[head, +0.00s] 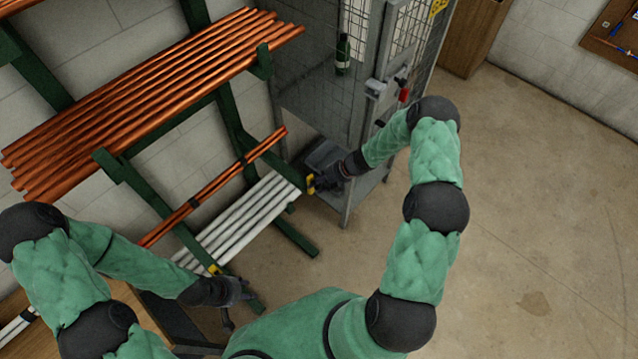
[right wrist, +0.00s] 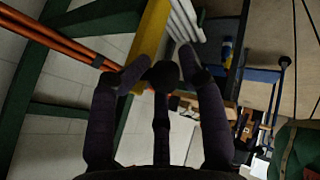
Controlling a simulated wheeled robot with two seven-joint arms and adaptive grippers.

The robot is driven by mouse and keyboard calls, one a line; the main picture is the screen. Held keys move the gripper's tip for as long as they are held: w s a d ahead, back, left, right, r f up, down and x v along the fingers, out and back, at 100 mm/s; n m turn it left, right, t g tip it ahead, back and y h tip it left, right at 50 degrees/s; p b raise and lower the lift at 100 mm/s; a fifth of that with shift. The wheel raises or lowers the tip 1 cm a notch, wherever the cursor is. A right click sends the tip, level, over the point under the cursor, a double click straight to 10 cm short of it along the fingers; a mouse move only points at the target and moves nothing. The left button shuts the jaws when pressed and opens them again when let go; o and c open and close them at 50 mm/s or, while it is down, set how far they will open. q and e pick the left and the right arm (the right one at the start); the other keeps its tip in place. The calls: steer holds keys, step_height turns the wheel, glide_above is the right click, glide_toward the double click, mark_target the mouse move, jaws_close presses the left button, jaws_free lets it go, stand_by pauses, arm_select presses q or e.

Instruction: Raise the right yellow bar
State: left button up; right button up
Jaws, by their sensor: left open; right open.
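The right yellow bar (head: 311,184) is a short yellow piece at the right end of the green rack's lower arm. In the right wrist view the yellow bar (right wrist: 150,42) runs from the top edge down towards the space between my fingers. My right gripper (head: 318,182) is open at this bar; its fingers (right wrist: 160,75) spread around the bar's near end, and I cannot tell whether they touch it. Another yellow piece (head: 214,269) shows at the left end of the white pipes. My left gripper (head: 238,291) is open and empty just below and right of it.
The green rack (head: 232,130) holds copper pipes (head: 150,100) on top, a thinner copper bundle (head: 215,187) below and white pipes (head: 240,220) lowest. A grey mesh cage (head: 310,90) stands close beside my right gripper. The floor (head: 530,220) at the right is clear.

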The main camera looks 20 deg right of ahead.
steer(key=v, duration=1.2)
